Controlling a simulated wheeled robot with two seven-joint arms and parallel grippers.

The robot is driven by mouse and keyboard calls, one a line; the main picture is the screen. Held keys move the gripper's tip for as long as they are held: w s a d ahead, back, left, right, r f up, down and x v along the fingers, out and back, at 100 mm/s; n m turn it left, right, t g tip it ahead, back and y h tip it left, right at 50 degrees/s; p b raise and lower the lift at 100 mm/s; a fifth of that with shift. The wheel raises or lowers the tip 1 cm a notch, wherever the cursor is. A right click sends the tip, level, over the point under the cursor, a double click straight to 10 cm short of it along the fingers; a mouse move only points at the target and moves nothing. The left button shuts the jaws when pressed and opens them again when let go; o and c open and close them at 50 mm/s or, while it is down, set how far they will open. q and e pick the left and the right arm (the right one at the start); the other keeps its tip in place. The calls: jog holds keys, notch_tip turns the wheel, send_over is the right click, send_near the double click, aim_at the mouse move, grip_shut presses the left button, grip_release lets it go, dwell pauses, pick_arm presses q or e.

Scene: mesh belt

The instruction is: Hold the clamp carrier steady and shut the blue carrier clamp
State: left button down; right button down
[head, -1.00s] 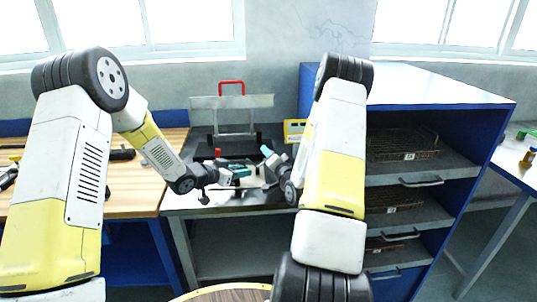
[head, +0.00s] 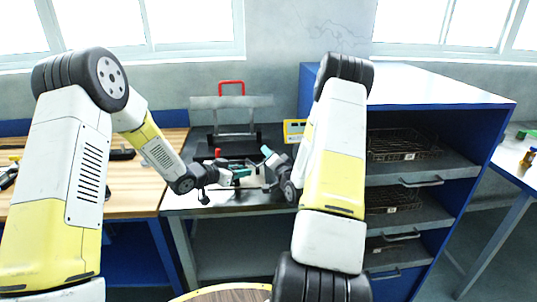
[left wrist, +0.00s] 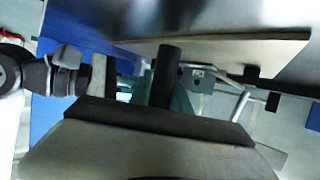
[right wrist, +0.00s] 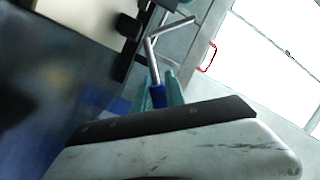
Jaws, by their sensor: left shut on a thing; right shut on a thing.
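The clamp carrier (head: 252,181) is a small grey metal piece above the dark bench top in the head view, mostly hidden between my grippers. My left gripper (head: 236,174) is shut on its black upright grip (left wrist: 168,75), seen close up in the left wrist view. My right gripper (head: 268,157) comes in from the right. It is shut on the blue grip of the carrier clamp (right wrist: 158,94), from which a bent metal rod runs up in the right wrist view. Teal parts show beside both grips. How far the clamp is closed is unclear.
A metal frame with a red handle (head: 231,83) stands at the back of the bench. A small red knob (head: 217,152) and a yellow box (head: 294,127) are nearby. A blue shelf unit (head: 430,93) with wire baskets stands right. A wooden bench (head: 135,172) is left.

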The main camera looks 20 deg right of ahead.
jog(key=shift+r, duration=0.1)
dwell(0.7)
jog(key=shift+w+a+r+n+g, duration=0.1)
jog(key=shift+a+r+n+g, duration=0.15)
jog(key=shift+n, duration=0.35)
jog(key=shift+w+a+r+n+g, duration=0.15)
jog(key=shift+a+n, duration=0.15)
jog(key=shift+n, duration=0.3)
jog(key=a+n, duration=0.1)
jog(key=n+g, duration=0.1)
jog(key=n, duration=0.1)
jog(key=shift+w+a+r+h, duration=0.15)
jog(key=shift+a+r+h, duration=0.15)
jog(key=shift+a+r, duration=0.05)
jog(key=a+n, duration=0.1)
jog(key=n, duration=0.1)
jog(key=shift+w+a+r+n+g+h, duration=0.1)
jog(key=shift+w+a+n+g+h, duration=0.2)
jog(key=shift+a+n+g+h, duration=0.1)
jog(key=shift+w+a+f+n+g+h, duration=0.2)
jog(key=shift+a+n+g+h, duration=0.3)
jog(key=shift+n, duration=0.5)
jog(key=c, duration=1.4)
grip_release()
jog(key=shift+o, duration=0.2)
jog(key=shift+s+a, duration=0.1)
